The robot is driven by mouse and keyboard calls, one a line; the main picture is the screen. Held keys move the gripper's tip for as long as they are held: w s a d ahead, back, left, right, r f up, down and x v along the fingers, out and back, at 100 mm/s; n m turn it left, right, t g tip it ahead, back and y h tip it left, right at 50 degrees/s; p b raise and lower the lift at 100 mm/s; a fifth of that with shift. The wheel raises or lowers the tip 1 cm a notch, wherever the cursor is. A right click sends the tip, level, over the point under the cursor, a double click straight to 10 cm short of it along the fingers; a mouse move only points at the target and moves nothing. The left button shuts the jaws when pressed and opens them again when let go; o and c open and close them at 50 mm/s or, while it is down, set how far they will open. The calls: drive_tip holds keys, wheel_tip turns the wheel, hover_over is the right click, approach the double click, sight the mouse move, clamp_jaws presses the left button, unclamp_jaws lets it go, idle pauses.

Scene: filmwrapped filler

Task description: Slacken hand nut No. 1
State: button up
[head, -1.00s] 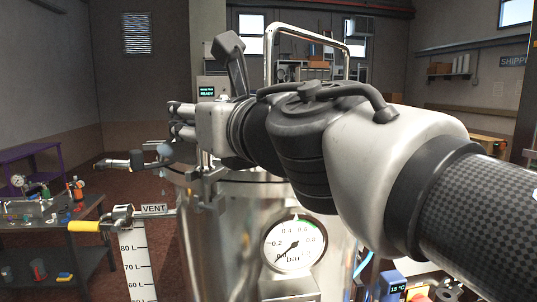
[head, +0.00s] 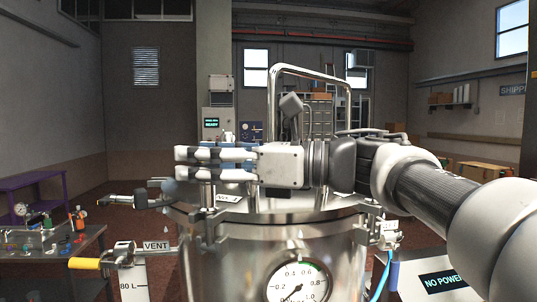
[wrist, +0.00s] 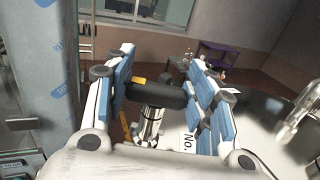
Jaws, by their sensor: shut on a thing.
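In the wrist view, my gripper (wrist: 158,62) has its two blue-padded fingers on either side of a black crossbar on a metal stem, the hand nut (wrist: 155,96). The bar lies across the gap and its ends meet the pads. A white label beginning "No." (wrist: 190,142) is beside it on the lid; its number is hidden. In the head view, my gripper (head: 181,163) points left over the left rim of the steel vessel (head: 235,255). The held nut is not clearly seen there, and the lid label (head: 228,197) is partly covered.
A dark-handled bar (head: 130,200) juts out left of the vessel. A yellow-handled valve (head: 86,263) marked VENT is below it. A tall metal hoop (head: 310,70) rises behind my wrist. A pressure gauge (head: 298,282) is on the vessel's front. A cluttered bench (head: 50,240) stands at left.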

drive_tip(key=shift+n+g, duration=0.4)
drive_tip(key=shift+g, duration=0.3)
drive_tip(key=o, duration=1.1)
drive_tip(key=d, duration=1.2)
drive_tip(key=shift+s, duration=0.4)
drive_tip(key=shift+c, duration=0.5)
